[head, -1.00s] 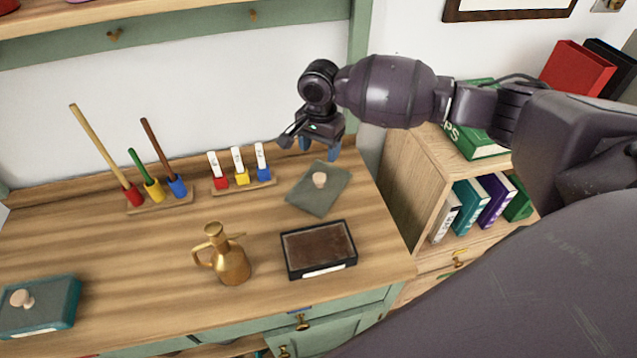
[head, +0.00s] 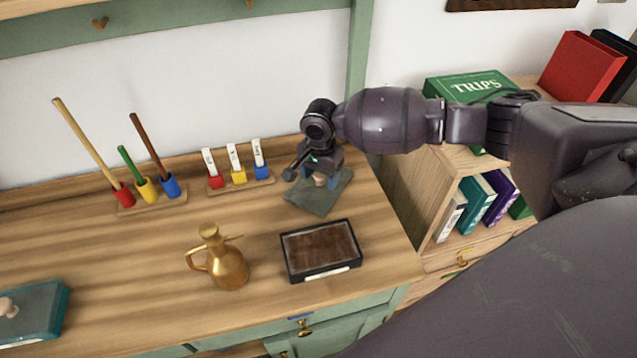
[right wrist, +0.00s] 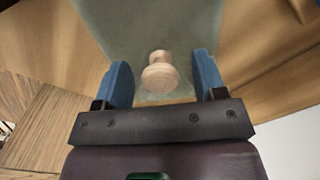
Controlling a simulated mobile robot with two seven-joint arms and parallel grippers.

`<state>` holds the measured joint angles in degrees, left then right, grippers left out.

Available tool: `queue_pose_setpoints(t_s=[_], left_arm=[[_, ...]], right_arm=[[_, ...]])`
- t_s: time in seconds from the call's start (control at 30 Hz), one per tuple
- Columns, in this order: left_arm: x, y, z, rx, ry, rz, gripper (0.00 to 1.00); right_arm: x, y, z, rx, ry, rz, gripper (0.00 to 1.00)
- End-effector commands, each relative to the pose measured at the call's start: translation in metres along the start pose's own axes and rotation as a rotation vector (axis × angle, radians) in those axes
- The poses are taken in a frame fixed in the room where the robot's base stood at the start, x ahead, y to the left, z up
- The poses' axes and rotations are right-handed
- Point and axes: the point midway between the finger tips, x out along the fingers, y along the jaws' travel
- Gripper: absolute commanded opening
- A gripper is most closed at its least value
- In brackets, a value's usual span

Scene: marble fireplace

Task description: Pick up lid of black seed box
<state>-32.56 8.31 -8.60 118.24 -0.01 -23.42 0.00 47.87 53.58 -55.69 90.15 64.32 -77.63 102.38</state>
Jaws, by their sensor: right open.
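The black seed box (head: 318,250) sits uncovered on the table, showing a brown inside and a pale label on its front. A grey-green lid (head: 313,201) with a round wooden knob (head: 319,180) lies flat on the table behind the box. My right gripper (head: 320,181) is open over the lid, with its blue fingers at either side of the knob. In the right wrist view the knob (right wrist: 160,72) stands between the two open fingers (right wrist: 163,82), with gaps on both sides, above the lid (right wrist: 130,30). My left gripper is not in view.
A brass jug (head: 222,262) stands left of the box. A teal box (head: 38,318) with a knob is at the front left. Holders with colored tools (head: 150,198) and small labelled pieces (head: 240,181) stand along the back. A bookshelf (head: 440,190) adjoins the right.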

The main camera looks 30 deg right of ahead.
Motion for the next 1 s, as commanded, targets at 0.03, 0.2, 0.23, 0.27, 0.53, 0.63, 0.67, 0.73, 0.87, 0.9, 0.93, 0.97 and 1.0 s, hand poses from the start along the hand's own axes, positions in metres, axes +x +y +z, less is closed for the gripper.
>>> queue_pose_setpoints(t_s=[0.03,0.2,0.23,0.27,0.53,0.63,0.67,0.73,0.87,0.9,0.93,0.97,1.0], left_arm=[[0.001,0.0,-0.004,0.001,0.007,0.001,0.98],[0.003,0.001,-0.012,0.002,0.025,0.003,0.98],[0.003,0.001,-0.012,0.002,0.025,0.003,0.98],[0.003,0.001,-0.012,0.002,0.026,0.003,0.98],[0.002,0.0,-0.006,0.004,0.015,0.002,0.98],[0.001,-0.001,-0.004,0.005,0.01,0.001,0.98],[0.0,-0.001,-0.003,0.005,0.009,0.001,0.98],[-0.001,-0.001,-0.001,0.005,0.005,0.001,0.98],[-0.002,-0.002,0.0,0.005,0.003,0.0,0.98],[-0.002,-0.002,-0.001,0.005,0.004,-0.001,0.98],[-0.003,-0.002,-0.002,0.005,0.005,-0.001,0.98],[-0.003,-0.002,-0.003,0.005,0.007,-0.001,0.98],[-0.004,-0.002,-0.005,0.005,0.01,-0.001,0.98]], right_arm=[[0.003,-0.001,0.0,0.0,0.0,-0.001,0.64],[0.001,-0.001,0.0,0.0,0.001,-0.004,0.64],[0.001,-0.001,0.0,0.0,0.001,-0.004,0.64],[0.001,-0.001,0.0,0.0,0.001,-0.004,0.6],[0.001,-0.001,0.0,-0.001,0.001,-0.004,0.18],[0.001,-0.001,0.0,-0.001,0.001,-0.004,0.11],[0.001,-0.001,0.0,-0.001,0.001,-0.004,0.1],[0.001,-0.001,0.0,-0.001,0.001,-0.004,0.1],[-0.002,-0.001,0.0,-0.001,0.002,-0.004,0.1],[-0.004,-0.001,0.0,-0.001,0.002,-0.005,0.1],[-0.007,-0.001,0.0,-0.001,0.002,-0.005,0.1],[-0.01,-0.001,-0.001,-0.001,0.003,-0.006,0.1],[-0.015,-0.001,-0.001,-0.001,0.003,-0.007,0.1]])
